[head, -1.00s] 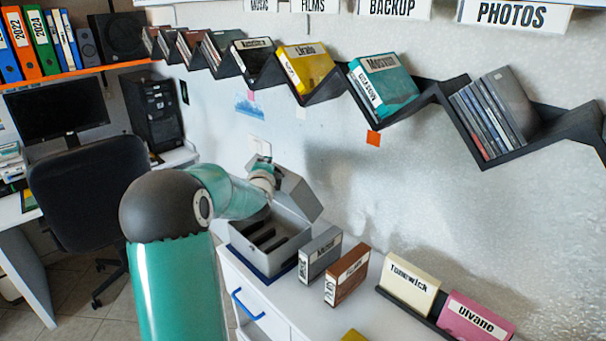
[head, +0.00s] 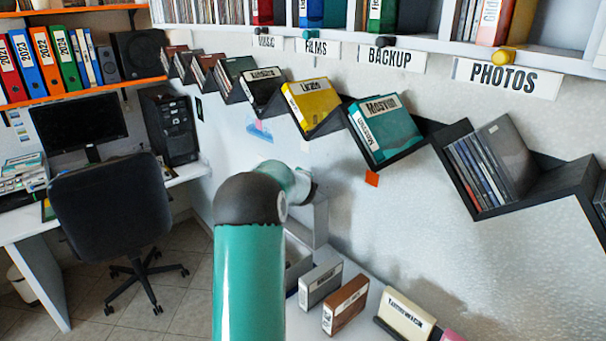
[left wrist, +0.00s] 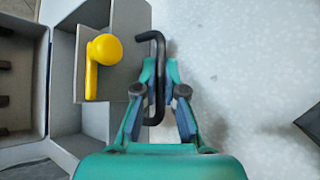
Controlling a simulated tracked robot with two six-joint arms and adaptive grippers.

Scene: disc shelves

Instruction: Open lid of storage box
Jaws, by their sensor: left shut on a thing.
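The grey storage box (head: 294,262) stands on the white cabinet by the wall, partly hidden behind my arm. Its lid (head: 320,222) is raised and stands about upright at the wall side. In the left wrist view the open box (left wrist: 22,85) is at the left and the raised lid (left wrist: 125,75) is beside it. My left gripper (left wrist: 155,85) is shut on a black bent handle (left wrist: 157,42) at the lid's edge. In the head view that gripper is mostly hidden behind my arm. My right gripper is in neither view.
A yellow round-headed piece (left wrist: 98,65) shows by the lid. Grey (head: 320,283) and brown (head: 345,305) cases stand right of the box, with a cream case (head: 405,312) further right. A zigzag disc shelf (head: 455,165) runs above. An office chair (head: 110,210) is at left.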

